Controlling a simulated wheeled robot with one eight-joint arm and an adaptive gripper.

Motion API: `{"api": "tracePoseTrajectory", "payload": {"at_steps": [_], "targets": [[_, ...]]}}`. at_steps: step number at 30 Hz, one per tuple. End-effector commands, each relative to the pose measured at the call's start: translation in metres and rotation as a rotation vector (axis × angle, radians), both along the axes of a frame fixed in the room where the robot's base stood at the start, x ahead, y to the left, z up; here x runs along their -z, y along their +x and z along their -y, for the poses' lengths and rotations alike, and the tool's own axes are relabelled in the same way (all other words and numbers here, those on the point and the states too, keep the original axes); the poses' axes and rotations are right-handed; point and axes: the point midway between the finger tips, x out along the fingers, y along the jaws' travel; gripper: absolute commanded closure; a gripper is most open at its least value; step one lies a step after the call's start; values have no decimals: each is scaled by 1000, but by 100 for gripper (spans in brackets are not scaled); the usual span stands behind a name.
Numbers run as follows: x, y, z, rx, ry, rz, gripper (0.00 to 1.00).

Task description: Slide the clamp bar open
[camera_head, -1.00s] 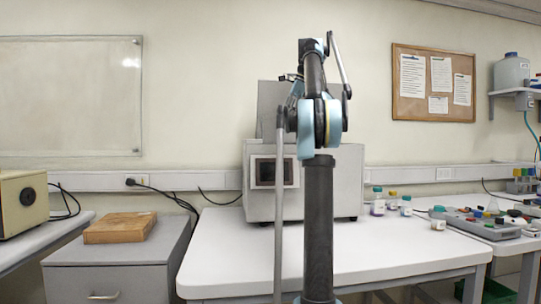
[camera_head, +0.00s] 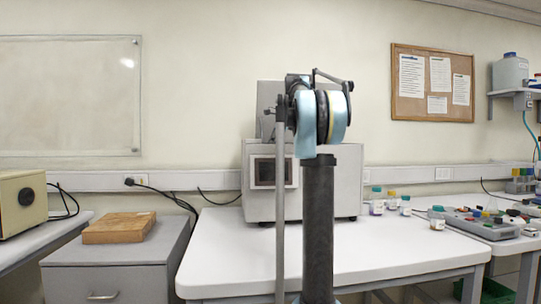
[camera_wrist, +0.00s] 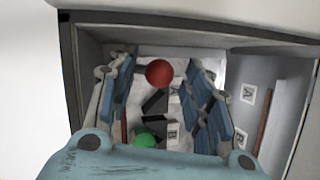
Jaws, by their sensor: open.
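In the wrist view my gripper (camera_wrist: 160,68) is open, its two blue-padded fingers reaching into an open-topped grey compartment (camera_wrist: 88,50). A red ball knob (camera_wrist: 159,73) lies between the fingertips, with a gap on both sides. A green ball knob (camera_wrist: 145,138) is nearer my palm, partly hidden by it. Dark bar pieces (camera_wrist: 155,103) lie between the knobs; I cannot tell which is the clamp bar. In the head view the grey instrument (camera_head: 258,207) stands on the white bench, partly hidden by my arm, and my gripper is hidden.
A side panel with printed labels (camera_wrist: 248,94) stands right of the compartment. Small capped bottles (camera_head: 377,207) stand right of the instrument on the white bench (camera_head: 400,258). A wooden board (camera_head: 120,227) lies on the cabinet at left. The bench front is clear.

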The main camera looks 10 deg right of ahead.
Motion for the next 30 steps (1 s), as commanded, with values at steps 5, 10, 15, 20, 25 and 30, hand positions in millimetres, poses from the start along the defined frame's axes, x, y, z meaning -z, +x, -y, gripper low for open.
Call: {"api": "tracePoseTrajectory", "payload": {"at_steps": [5, 10, 15, 20, 25, 30], "targets": [[16, 4, -6, -1, 0, -1, 54], [20, 6, -8, 0, 0, 0, 54], [21, 6, -8, 0, 0, 0, 54], [21, 6, -8, 0, 0, 0, 77], [21, 6, -7, 1, -1, 0, 100], [21, 6, -6, 1, -1, 0, 100]]}}
